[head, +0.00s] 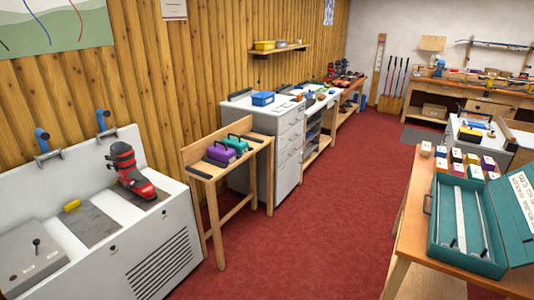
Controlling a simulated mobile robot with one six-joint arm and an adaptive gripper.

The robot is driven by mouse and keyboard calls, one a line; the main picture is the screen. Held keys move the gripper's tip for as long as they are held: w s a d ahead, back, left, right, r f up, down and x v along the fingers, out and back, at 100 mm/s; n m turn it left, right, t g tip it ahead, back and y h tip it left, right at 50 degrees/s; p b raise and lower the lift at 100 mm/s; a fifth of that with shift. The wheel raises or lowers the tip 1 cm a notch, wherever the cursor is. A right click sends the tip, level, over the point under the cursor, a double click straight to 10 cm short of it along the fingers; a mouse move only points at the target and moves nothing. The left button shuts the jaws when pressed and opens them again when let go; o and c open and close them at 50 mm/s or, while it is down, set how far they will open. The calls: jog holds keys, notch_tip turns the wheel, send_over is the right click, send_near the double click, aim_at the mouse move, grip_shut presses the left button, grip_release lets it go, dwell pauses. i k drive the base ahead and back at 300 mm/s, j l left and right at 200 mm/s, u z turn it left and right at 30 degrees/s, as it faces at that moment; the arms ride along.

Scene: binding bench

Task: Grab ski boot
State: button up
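A red and black ski boot (132,172) stands upright on a dark plate on top of the white machine at the left. Its toe points to the lower right. More red and dark boots (343,74) stand on a wooden bench far back by the wood wall; they are too small to tell apart. My gripper is not in view.
The white machine (165,265) carries blue clamps (42,141) and a yellow block (72,206). A wooden stand (199,170) holds purple and teal cases. A table with a teal toolbox (431,222) stands at the right. Red carpet (310,200) between is clear.

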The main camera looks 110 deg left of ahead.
aim_at(123, 159)
jog(key=u, duration=4.5)
jog(key=i+u, duration=0.2)
jog(key=i, duration=0.8)
jog(key=i+u, duration=0.15)
jog(key=i, duration=0.65)
jog(key=i+l, duration=0.1)
jog(key=i, duration=0.65)
jog(key=i+l+u, duration=0.1)
jog(key=i, duration=0.7)
